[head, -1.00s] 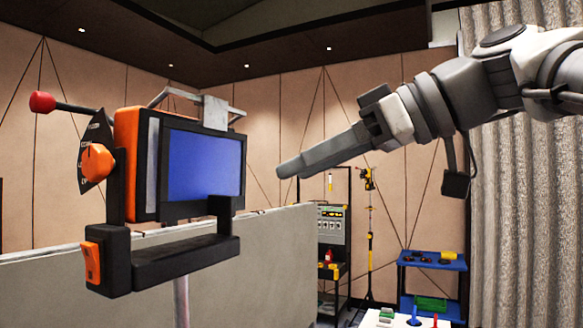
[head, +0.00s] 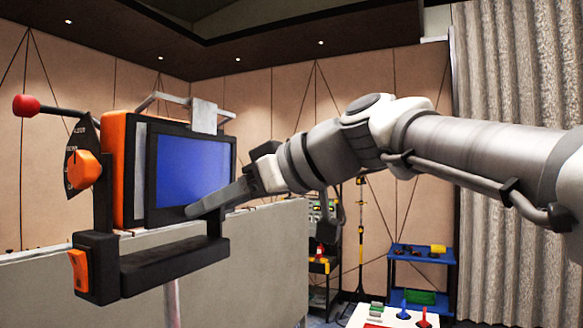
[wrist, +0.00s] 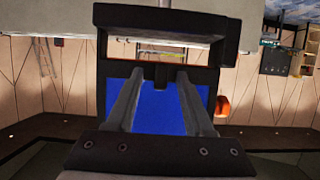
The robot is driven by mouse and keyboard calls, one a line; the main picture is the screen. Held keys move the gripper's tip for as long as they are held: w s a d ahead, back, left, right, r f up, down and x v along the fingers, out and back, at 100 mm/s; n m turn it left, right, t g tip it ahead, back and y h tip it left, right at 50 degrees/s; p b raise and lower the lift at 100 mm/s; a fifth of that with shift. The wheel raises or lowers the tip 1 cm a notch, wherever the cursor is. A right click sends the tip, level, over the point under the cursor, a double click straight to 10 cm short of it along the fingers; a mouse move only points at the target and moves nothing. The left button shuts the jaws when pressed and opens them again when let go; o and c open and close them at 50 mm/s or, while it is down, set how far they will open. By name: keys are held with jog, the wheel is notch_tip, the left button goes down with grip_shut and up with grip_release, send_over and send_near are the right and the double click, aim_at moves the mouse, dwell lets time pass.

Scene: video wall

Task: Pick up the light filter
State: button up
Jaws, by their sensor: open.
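The light filter, which I take to be the blue panel in a black frame (head: 185,165), stands upright on the front of an orange and black device (head: 120,165). The wrist view, which looks upside down, shows its blue face (wrist: 155,112). My gripper (head: 192,211) reaches in from the right, with its tip over the panel's lower part. In the wrist view my gripper (wrist: 161,78) is open, its two fingers apart and empty. A small black tab (wrist: 162,76) shows between the fingertips. Whether the fingers touch the panel, I cannot tell.
A black bracket (head: 175,265) with an orange switch (head: 79,271) runs below the panel. A red-knobbed lever (head: 27,106) and an orange dial (head: 84,169) sit at its left. A grey partition (head: 265,255) stands behind. A blue shelf (head: 422,255) is farther back at right.

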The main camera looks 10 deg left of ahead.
grip_shut()
jog(key=shift+r, duration=0.1)
dwell(0.5)
